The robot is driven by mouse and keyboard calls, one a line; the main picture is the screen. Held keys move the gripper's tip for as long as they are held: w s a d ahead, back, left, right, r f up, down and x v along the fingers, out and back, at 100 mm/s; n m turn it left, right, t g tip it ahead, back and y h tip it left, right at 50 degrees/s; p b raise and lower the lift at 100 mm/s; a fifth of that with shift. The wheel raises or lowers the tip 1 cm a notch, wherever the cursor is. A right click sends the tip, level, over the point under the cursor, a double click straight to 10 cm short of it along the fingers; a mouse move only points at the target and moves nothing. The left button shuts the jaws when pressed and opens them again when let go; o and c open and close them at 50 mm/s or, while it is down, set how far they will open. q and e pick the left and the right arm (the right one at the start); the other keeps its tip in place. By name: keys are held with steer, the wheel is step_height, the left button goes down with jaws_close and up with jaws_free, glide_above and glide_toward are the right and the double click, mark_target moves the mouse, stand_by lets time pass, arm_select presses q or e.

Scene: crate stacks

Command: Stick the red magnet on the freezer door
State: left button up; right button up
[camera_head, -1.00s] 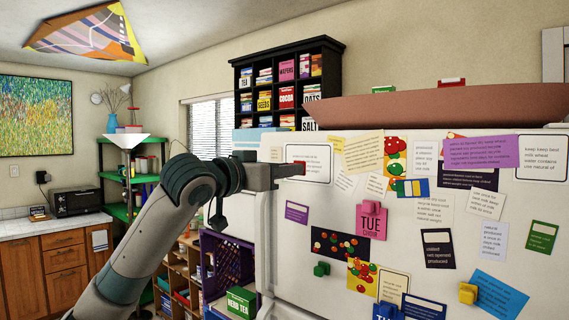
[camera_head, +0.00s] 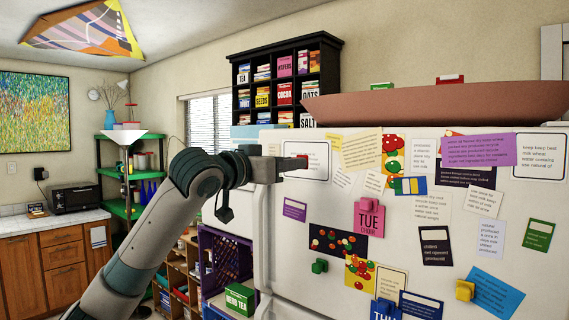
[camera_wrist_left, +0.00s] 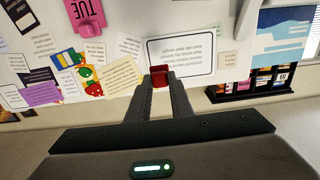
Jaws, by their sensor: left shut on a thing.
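The red magnet (camera_wrist_left: 160,75) is between the fingertips of my left gripper (camera_wrist_left: 160,80) in the left wrist view, at the edge of a white note card. In the head view my left gripper (camera_head: 292,163) is shut on the magnet (camera_head: 303,159) in front of the upper left part of the freezer door (camera_head: 290,258). The magnet overlaps the white card (camera_head: 306,160) in the picture. I cannot tell whether the magnet touches the door. My right gripper is not in view.
Paper notes and several magnets cover the door, including a pink one (camera_head: 367,206), a green one (camera_head: 319,266) and a yellow one (camera_head: 465,290). A long reddish tray (camera_head: 440,104) lies on top of the fridge. A purple crate (camera_head: 222,255) stands left of it.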

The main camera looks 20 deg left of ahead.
arm_select(q)
steer(key=shift+p+x, duration=0.45)
steer(key=shift+x, duration=1.35)
steer(key=shift+w+d+r, duration=0.15)
steer(key=shift+w, duration=0.2)
steer(key=shift+p+x, duration=0.95)
steer(key=shift+x, duration=0.5)
steer(key=shift+w, duration=0.2)
steer(key=shift+p, duration=0.35)
steer(key=o, duration=0.9)
steer(key=shift+w+d, duration=0.1)
